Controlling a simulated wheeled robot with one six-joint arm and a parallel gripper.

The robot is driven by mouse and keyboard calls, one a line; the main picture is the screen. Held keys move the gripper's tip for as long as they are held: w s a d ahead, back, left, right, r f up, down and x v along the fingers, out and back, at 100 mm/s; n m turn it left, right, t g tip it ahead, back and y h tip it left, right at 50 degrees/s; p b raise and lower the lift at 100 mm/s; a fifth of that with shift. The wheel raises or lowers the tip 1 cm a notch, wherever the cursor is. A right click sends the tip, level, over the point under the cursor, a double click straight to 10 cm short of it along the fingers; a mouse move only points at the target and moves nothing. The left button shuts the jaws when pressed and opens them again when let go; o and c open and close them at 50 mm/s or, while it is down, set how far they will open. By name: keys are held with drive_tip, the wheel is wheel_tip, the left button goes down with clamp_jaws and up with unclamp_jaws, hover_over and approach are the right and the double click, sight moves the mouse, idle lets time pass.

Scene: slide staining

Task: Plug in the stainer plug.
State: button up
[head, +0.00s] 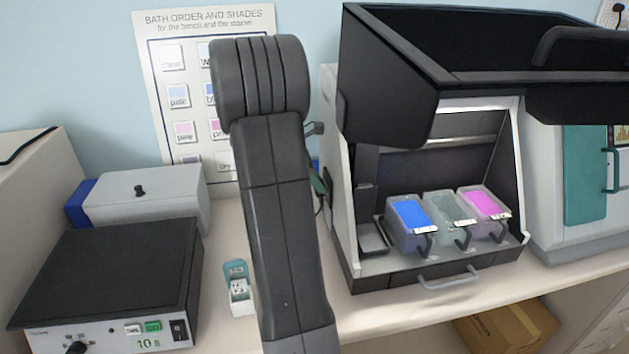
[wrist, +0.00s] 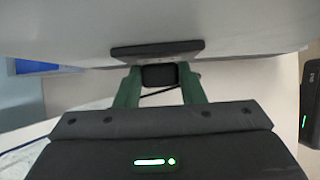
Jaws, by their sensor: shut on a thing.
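In the wrist view my gripper (wrist: 160,84) has its two green fingers shut on the black stainer plug (wrist: 159,75). The plug sits right up against a dark flat plate (wrist: 150,50) on a pale surface; I cannot tell whether it is seated in it. A thin black cable (wrist: 152,92) shows between the fingers. In the head view my arm hides most of the gripper; only a bit of green shows at the left side of the stainer (head: 342,215). The plug itself is hidden there.
The stainer has its dark lid raised and holds blue (head: 409,218), greyish (head: 450,217) and pink (head: 484,203) baths. A black-topped box (head: 110,265), a grey device (head: 145,200) and a small teal-lidded box (head: 239,291) stand left. A teal-doored machine (head: 585,175) stands right.

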drive_tip(key=shift+d+r, duration=0.1)
drive_tip(key=shift+d, duration=0.3)
idle(0.4)
drive_tip(key=o, duration=1)
